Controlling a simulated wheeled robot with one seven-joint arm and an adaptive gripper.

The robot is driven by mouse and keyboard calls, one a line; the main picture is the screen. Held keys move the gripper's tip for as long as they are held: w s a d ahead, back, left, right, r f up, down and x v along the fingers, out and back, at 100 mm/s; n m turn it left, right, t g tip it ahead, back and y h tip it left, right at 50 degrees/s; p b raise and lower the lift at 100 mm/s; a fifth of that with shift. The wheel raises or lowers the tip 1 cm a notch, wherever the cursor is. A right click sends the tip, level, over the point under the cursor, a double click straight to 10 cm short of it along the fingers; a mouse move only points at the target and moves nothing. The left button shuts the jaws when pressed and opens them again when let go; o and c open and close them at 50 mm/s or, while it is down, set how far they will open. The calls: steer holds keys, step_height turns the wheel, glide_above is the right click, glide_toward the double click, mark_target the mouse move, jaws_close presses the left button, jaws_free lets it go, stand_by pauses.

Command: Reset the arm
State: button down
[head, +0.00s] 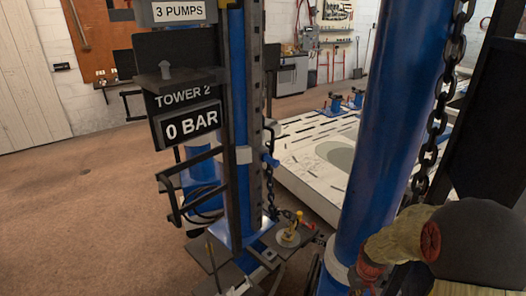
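My gripper does not show clearly in the head view. At the lower right a dark rounded shape and a tan, sleeve-like piece with red parts stand close to the camera; I cannot tell whether they belong to my arm. No fingertips can be made out there.
A blue post (384,120) with a chain (436,115) stands close on the right. Left of it is a blue tower with a "TOWER 2" sign (185,98) and a "0 BAR" display (190,123). A slotted white bench (305,150) lies behind. Brown floor (80,220) is open at left.

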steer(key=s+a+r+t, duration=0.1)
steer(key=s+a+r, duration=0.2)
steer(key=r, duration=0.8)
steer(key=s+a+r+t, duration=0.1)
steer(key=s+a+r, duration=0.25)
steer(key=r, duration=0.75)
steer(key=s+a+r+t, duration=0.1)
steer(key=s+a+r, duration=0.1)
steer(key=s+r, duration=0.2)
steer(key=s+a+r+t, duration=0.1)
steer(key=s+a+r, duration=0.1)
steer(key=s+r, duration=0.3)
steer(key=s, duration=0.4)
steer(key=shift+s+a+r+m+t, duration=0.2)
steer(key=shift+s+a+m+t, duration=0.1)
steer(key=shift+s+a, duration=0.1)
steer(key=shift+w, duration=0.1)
